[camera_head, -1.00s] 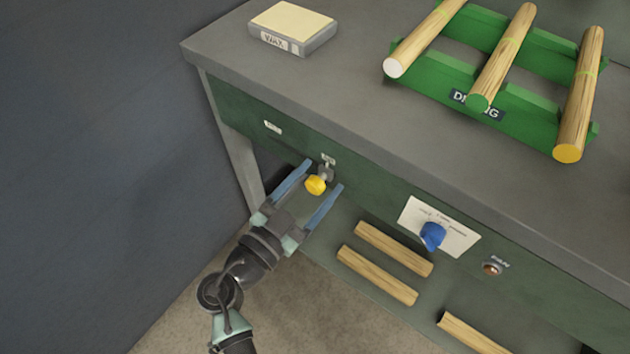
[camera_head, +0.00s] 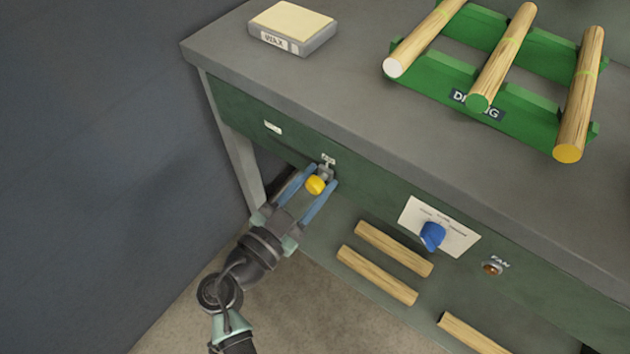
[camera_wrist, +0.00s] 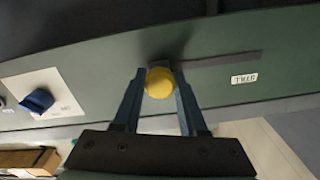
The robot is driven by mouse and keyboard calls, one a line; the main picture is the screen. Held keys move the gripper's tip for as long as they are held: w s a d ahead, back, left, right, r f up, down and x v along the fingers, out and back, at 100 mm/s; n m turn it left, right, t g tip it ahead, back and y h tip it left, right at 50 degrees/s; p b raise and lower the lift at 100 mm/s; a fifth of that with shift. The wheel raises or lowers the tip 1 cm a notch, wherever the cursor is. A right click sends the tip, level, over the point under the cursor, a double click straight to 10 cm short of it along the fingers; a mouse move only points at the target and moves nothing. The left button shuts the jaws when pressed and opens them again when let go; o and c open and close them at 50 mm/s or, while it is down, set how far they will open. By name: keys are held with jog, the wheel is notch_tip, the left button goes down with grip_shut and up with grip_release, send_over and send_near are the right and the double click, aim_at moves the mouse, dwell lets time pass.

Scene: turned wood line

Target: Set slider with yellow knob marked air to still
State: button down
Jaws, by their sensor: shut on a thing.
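The yellow knob (camera_head: 315,184) of the slider sits on the green front panel of the bench, below a small label. My gripper (camera_head: 322,178) has its blue fingers shut on the yellow knob, one on each side. In the wrist view the yellow knob (camera_wrist: 159,83) is between the fingertips, and a dark slot (camera_wrist: 215,60) runs from it to the right. A label reading STILL (camera_wrist: 244,78) is near the slot's right end, apart from the knob. In the head view that end's label (camera_head: 273,127) is left of the knob and too small to read.
A blue knob (camera_head: 432,236) on a white plate and a round FAN button (camera_head: 492,267) are right on the same panel. A wax box (camera_head: 292,27) and a green rack (camera_head: 520,118) with wooden rods are on the bench top. Several rods lie on the lower shelf.

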aim_at(273, 138)
jog(key=shift+f, duration=0.1)
dwell(0.7)
jog(key=shift+w+a+f+b, duration=0.1)
jog(key=shift+w+a+b, duration=0.15)
jog(key=shift+b, duration=0.3)
jog(key=w+a+b, duration=0.2)
jog(key=a+b, duration=0.1)
jog(key=w+a+b, duration=0.2)
jog(key=a+b, duration=0.1)
jog(key=w+a+b, duration=0.2)
jog(key=b, duration=0.1)
jog(key=shift+w+a, duration=0.15)
jog(key=shift+a, duration=0.25)
jog(key=shift+w+a, duration=0.2)
jog(key=shift+a, duration=0.1)
jog(key=shift+a+r, duration=0.15)
jog(key=shift+r, duration=0.05)
jog(key=shift+c, duration=2.3)
grip_release()
jog(key=shift+w, duration=0.1)
